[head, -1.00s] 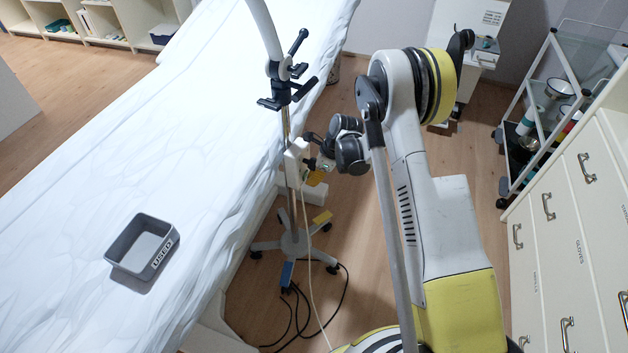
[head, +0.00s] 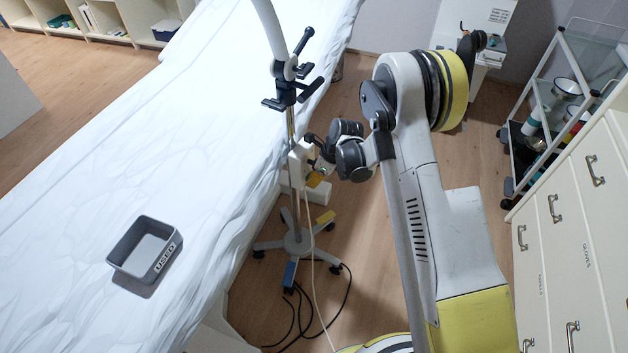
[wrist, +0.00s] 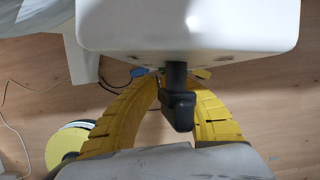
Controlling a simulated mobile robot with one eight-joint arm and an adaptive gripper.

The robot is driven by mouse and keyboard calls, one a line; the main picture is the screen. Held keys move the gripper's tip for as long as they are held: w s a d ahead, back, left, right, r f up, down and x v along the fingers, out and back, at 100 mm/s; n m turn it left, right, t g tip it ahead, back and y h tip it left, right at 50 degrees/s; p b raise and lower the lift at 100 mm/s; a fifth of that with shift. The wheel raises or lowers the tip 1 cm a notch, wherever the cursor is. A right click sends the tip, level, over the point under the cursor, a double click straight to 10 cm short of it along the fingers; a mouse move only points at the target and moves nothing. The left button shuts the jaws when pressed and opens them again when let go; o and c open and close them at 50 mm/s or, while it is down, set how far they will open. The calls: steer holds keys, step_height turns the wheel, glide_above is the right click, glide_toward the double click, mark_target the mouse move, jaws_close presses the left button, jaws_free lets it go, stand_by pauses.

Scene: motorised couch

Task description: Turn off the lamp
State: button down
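The lamp's stand has a pale upper arm (head: 266,25), black clamp handles (head: 287,88) and a wheeled base (head: 296,242). A white box (head: 297,165) is on its pole. My gripper (head: 316,180) is right beside this box. In the wrist view the box (wrist: 188,25) fills the top, and a black part (wrist: 178,103) hangs below it. My gripper's yellow fingers (wrist: 173,78) curve in on both sides of this part. A gap shows on its left; I cannot tell whether the fingertips touch it. No switch is clearly visible, and the lamp's head is out of view.
A couch with a white sheet (head: 150,130) lies left of the stand, with a grey tray marked USED (head: 118,258) on it. Black cables (head: 345,300) lie on the floor. A drawer cabinet (head: 590,220) and a trolley (head: 520,190) stand at right.

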steer(key=shift+w+d, duration=0.5)
steer(key=shift+d, duration=0.1)
steer(key=s+d+r+p, duration=0.2)
steer(key=d+r+p, duration=0.2)
steer(key=d+r, duration=0.3)
step_height(320, 180, up, 2)
steer(key=shift+d+r, duration=0.15)
steer(key=shift+r, duration=0.05)
steer(key=shift+s, duration=0.1)
